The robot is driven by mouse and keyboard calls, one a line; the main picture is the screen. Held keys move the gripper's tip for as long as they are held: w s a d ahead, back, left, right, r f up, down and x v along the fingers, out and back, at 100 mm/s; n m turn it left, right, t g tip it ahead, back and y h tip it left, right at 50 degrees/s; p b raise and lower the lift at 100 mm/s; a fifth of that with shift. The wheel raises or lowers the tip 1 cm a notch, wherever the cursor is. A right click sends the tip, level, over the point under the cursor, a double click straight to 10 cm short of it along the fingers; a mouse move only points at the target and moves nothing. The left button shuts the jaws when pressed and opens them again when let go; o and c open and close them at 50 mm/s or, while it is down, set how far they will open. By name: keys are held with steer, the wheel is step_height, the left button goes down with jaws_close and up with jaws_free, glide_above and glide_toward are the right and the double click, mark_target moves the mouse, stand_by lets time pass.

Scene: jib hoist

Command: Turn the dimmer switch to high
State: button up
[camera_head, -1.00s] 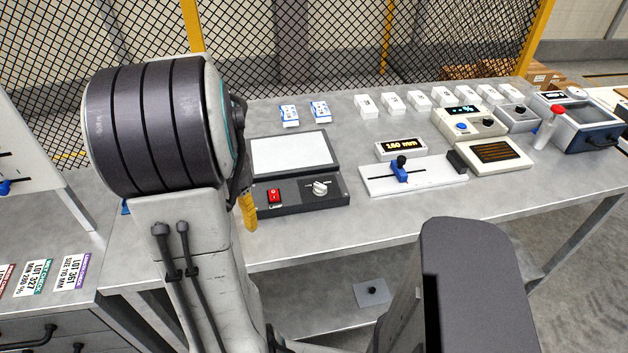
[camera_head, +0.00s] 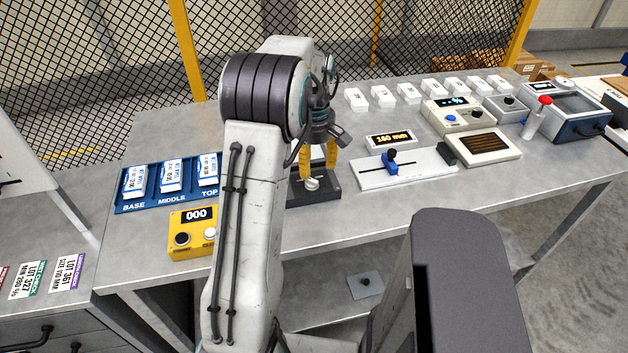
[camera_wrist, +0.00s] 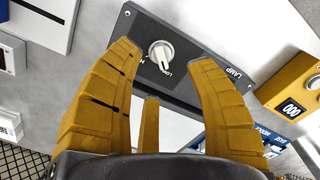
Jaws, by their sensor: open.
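My arm hides the red lamp switch and much of the light panel in the head view.
A blue tray (camera_head: 152,204) labelled BASE, MIDDLE, TOP and a yellow counter box (camera_head: 188,245) stand left of my arm. A white slide gauge (camera_head: 420,170) and a display (camera_head: 391,140) stand to the right. Bare bench lies in front of the gauge.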

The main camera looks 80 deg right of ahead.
mark_target(314, 181)
steer(key=shift+f, duration=3.2)
steer(key=shift+c, duration=0.2)
jaws_close()
